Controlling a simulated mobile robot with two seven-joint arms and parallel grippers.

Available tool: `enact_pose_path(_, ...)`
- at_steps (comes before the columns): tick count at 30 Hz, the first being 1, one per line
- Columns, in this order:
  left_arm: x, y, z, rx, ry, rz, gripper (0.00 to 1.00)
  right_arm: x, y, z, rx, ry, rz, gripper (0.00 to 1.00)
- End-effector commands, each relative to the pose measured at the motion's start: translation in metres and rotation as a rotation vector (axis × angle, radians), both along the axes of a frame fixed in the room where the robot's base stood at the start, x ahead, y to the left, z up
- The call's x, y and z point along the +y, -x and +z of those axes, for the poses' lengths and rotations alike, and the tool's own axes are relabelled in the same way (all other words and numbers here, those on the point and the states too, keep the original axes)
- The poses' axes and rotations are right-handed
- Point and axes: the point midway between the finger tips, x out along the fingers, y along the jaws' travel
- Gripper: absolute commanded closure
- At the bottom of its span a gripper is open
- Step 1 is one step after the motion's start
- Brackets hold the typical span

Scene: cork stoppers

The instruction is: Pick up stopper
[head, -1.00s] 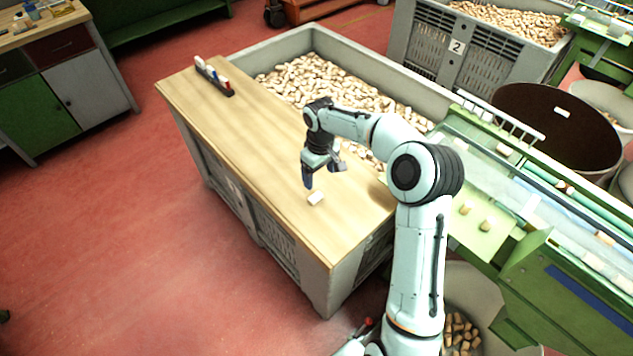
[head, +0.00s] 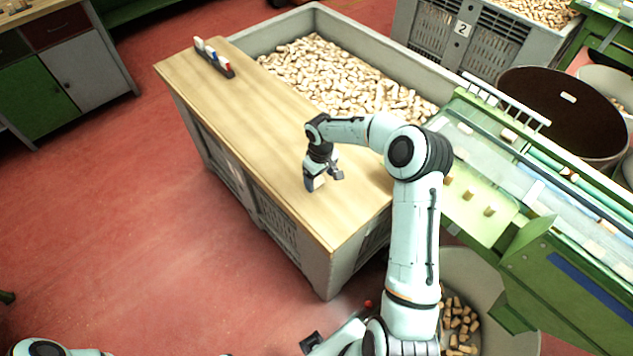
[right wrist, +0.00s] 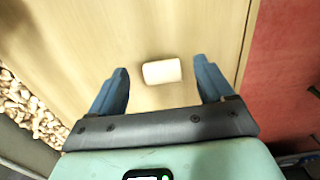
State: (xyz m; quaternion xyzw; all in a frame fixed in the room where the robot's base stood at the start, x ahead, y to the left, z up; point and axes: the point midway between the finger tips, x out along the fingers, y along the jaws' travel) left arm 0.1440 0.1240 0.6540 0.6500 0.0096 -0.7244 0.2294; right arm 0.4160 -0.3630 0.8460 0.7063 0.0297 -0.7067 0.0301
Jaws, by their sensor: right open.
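A pale, short cylindrical cork stopper (head: 318,182) lies on its side on the wooden tabletop (head: 262,125), near the table's front right part. My right gripper (head: 324,183) points down over it with its fingers spread. In the right wrist view the stopper (right wrist: 162,71) lies between the two blue fingertips of the right gripper (right wrist: 161,66), with a gap on each side. Nothing is held. In the head view a finger partly hides the stopper. My left gripper does not show clearly; only part of my left arm shows at the bottom left.
A grey bin full of stoppers (head: 285,45) adjoins the tabletop's far side. A small rack with white, blue and red items (head: 214,58) stands at the far left end. A green conveyor machine (head: 540,262) stands to the right. The tabletop around the stopper is clear.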

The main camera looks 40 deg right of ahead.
Motion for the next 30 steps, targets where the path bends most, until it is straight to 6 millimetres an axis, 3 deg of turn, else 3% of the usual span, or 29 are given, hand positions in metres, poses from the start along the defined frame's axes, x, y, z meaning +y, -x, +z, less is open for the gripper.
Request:
enact_pose_path(6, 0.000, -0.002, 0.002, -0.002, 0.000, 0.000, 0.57, 0.002, 0.000, -0.025, -0.001, -0.001, 0.000, 0.19)
enact_pose_path(13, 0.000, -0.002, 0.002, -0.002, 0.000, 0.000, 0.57, 0.001, 0.000, -0.027, -0.002, 0.000, 0.000, 0.19)
enact_pose_path(14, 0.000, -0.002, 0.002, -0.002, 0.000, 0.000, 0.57, 0.001, 0.000, -0.026, -0.002, 0.000, 0.000, 0.22)
enact_pose_path(19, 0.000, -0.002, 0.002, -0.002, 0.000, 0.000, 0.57, 0.001, 0.000, -0.026, -0.002, 0.000, 0.000, 0.77)
enact_pose_path(30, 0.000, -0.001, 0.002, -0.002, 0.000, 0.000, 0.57, 0.001, 0.000, -0.026, -0.001, 0.000, 0.000, 0.78)
